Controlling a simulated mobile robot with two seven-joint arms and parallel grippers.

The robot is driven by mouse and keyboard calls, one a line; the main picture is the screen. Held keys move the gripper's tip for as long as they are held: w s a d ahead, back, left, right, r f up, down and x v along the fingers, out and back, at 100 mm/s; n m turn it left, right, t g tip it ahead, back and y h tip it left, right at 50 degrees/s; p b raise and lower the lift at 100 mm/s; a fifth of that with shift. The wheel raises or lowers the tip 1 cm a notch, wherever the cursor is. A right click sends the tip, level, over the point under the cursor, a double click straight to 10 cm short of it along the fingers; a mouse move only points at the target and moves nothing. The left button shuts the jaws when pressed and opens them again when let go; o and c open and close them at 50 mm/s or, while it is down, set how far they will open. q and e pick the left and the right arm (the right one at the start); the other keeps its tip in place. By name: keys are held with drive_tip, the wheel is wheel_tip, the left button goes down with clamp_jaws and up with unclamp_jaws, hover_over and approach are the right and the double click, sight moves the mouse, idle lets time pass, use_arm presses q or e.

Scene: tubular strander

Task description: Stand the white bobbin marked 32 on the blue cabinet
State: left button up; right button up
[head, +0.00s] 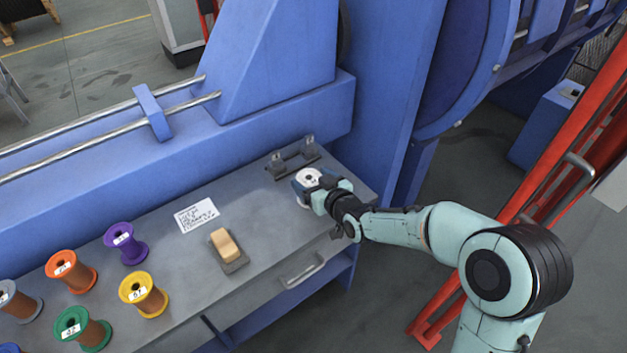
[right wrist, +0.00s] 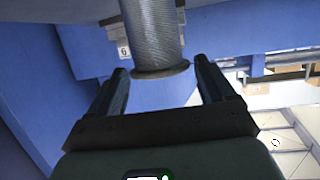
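The white bobbin (head: 309,176) stands upright on the grey bench top near its right end, with a label on its top flange too small to read. In the right wrist view, which looks upside down, a bobbin wound with grey wire (right wrist: 152,32) shows ahead of the fingers. My right gripper (head: 312,187) reaches it from the right, fingers apart on either side. In the right wrist view the gripper (right wrist: 160,68) shows small gaps beside the flange. A blue cabinet (head: 540,130) stands on the floor at the right. My left gripper is out of view.
The bench (head: 262,277) also holds a bracket (head: 292,160), a paper note (head: 196,215), a tan block (head: 226,244) and several coloured bobbins at the left. A red rail frame (head: 575,150) stands near the blue cabinet. The blue machine rises behind the bench.

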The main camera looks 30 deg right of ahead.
drive_tip(key=shift+o, duration=0.5)
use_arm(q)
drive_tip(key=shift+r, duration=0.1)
use_arm(e)
drive_tip(key=shift+r, duration=0.1)
drive_tip(key=shift+r, duration=0.2)
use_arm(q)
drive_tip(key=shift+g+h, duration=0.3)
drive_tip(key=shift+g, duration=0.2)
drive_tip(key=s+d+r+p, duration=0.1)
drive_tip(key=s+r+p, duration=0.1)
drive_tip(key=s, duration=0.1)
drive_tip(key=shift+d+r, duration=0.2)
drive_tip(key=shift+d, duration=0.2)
use_arm(e)
drive_tip(key=v, duration=1.2)
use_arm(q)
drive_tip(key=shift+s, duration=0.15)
use_arm(e)
drive_tip(key=shift+f, duration=0.2)
